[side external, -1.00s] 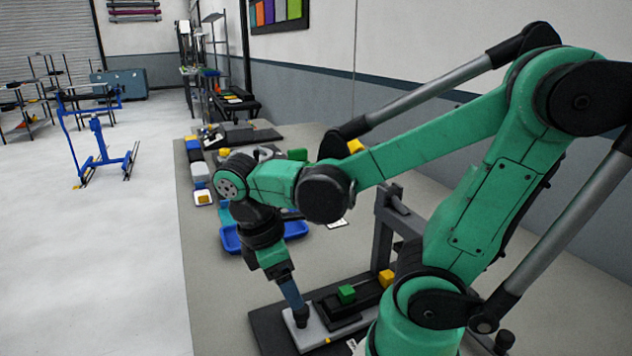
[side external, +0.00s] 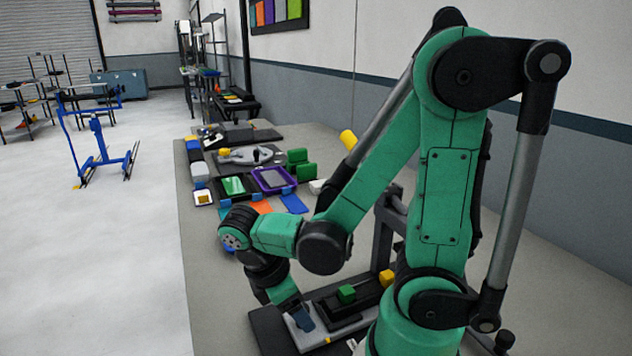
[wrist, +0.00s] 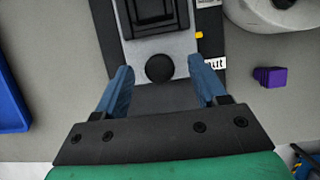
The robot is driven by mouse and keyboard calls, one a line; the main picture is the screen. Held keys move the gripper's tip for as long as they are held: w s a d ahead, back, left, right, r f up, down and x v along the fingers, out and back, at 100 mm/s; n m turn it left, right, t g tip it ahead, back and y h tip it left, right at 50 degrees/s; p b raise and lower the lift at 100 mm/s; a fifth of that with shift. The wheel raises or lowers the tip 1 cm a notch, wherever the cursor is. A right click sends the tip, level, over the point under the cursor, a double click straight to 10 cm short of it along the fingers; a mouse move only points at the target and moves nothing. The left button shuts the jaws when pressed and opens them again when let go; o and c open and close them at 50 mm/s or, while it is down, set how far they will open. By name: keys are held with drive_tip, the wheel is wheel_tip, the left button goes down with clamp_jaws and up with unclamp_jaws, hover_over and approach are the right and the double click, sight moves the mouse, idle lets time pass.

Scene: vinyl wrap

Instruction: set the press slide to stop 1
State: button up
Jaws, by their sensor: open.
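The press slide (side external: 322,338) is a light grey plate on a dark base at the bottom of the side view, beside my arm's base. In the wrist view the slide (wrist: 186,47) carries a round black knob (wrist: 160,68) at its near end and a black block beyond it. My gripper (wrist: 160,64) is open, its two blue fingers on either side of the knob with gaps. In the side view my gripper (side external: 304,320) is low over the slide's end and hides the knob. A label (wrist: 215,63), seemingly reading "out", is partly covered by the right finger.
A green cube (side external: 346,293) and a yellow cube (side external: 386,278) sit by the press frame (side external: 388,225). A blue tray (wrist: 10,105) lies left in the wrist view, a purple block (wrist: 268,77) right. Trays and parts fill the far bench.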

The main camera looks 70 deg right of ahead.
clamp_jaws()
idle(1.4)
